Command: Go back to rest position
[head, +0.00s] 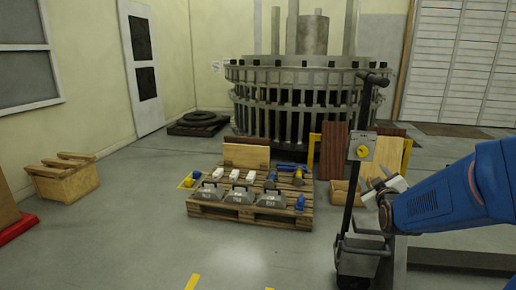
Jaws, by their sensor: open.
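My gripper (374,184) is at the right of the head view, at the end of my blue arm, which comes in from the right edge. It is open, and nothing shows between its fingers. It appears in front of some wooden boards and beside a dark upright post with a yellow-marked box (361,147). The post and the small scale of the fingers make their exact gap hard to see.
A wooden pallet (250,213) in the middle carries grey weights (240,195), white blocks and blue tools. A large round metal turret structure (295,95) stands behind. A wooden crate (66,180) is at left.

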